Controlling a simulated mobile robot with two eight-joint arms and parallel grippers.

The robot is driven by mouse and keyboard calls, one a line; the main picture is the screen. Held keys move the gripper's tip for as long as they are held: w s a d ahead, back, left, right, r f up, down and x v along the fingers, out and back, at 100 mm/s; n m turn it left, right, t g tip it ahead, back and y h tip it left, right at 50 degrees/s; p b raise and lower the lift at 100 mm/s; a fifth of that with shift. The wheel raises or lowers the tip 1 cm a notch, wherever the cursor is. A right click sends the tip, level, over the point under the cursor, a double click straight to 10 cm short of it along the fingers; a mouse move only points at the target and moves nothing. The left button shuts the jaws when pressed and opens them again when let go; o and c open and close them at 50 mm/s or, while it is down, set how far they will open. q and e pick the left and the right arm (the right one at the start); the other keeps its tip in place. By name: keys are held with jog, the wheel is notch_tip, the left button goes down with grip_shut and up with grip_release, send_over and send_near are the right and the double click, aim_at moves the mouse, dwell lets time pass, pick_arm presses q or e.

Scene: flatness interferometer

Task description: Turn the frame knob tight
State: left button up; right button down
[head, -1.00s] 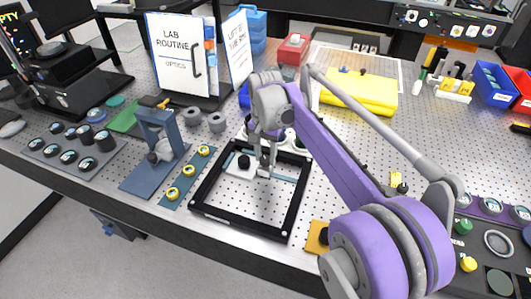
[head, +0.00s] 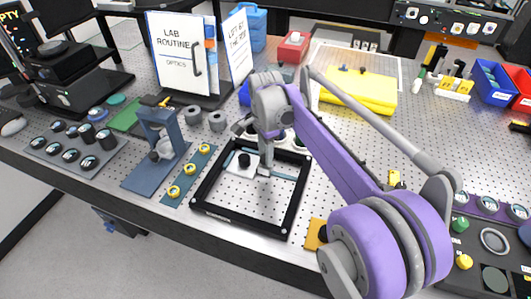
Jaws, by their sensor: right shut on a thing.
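The black square frame (head: 240,222) lies on the perforated table near its front edge. A blue-grey crossbar (head: 284,177) spans it, with a white block carrying a black knob (head: 244,160) at left. My right gripper (head: 264,171) points down inside the frame, just right of that black knob. Its fingers are shut on a small part at the crossbar, which I take for the frame knob; the fingers mostly hide it. My left gripper is not in view.
A blue stand (head: 160,150) and a strip with several yellow-ringed pieces (head: 174,191) are left of the frame. Lab binders (head: 180,55) stand behind. A yellow plate with a black knob (head: 316,235) lies right of the frame, close to my arm.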

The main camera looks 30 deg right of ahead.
dwell(0.4)
jog(key=shift+c, duration=2.2)
grip_release()
notch_tip(320, 180, up, 11)
jog(key=shift+p, duration=0.45)
jog(key=shift+f, duration=0.15)
